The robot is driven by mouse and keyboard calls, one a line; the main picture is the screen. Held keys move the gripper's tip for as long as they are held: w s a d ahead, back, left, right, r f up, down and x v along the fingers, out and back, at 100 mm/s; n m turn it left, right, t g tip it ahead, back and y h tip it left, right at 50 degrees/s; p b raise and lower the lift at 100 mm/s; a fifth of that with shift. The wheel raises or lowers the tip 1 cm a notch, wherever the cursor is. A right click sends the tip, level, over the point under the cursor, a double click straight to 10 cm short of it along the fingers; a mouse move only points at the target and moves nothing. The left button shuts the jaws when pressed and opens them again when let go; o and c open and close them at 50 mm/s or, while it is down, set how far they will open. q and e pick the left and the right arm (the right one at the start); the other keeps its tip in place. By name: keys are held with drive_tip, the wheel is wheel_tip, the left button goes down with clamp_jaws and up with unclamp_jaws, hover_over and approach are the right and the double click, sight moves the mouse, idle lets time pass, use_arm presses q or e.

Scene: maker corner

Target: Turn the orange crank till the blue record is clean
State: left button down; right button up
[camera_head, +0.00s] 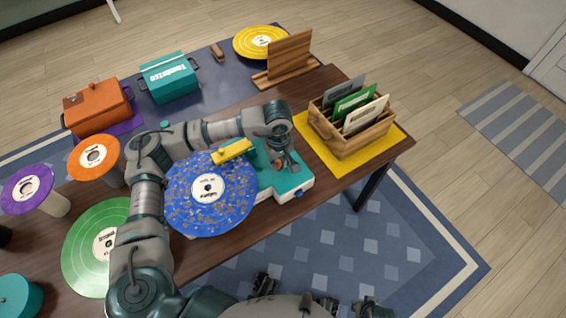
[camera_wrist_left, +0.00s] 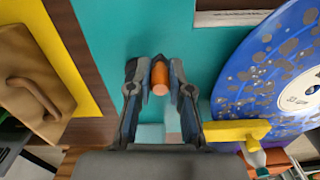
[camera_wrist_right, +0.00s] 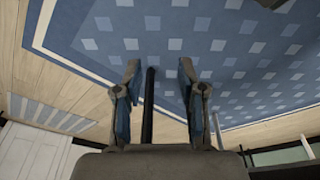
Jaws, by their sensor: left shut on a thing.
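The blue record (camera_head: 210,196) lies on the teal cleaning machine (camera_head: 292,187), with brownish specks over much of its face. It also shows at the right of the left wrist view (camera_wrist_left: 275,75), specks clearly visible. A yellow arm (camera_head: 233,151) reaches over the record's edge. My left gripper (camera_head: 284,163) is over the machine's right part, shut on the orange crank handle (camera_wrist_left: 160,76), which sits between its fingertips. The rest of the crank is hidden by the fingers. My right gripper (camera_wrist_right: 158,80) is open and empty, above the patterned rug, away from the table.
A wooden crate (camera_head: 352,142) with record sleeves stands on a yellow mat (camera_head: 390,150) to the right of the machine. A green record (camera_head: 92,245), an orange record (camera_head: 94,157) and a purple record (camera_head: 27,188) are at the left. An orange case (camera_head: 98,106) and teal box (camera_head: 170,79) stand behind.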

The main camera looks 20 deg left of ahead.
use_arm(q)
drive_tip(key=shift+w+a+r+m+b, duration=0.2)
drive_tip(key=shift+a+m+b, duration=0.2)
drive_tip(key=shift+m, duration=0.5)
use_arm(e)
drive_tip(key=shift+v, duration=1.7)
drive_tip(key=shift+w, duration=0.1)
use_arm(q)
drive_tip(key=c, duration=1.1)
unclamp_jaws()
drive_tip(key=shift+f, duration=0.1)
drive_tip(key=shift+o, duration=0.2)
wheel_tip(320, 180, up, 12)
drive_tip(key=shift+f, duration=0.1)
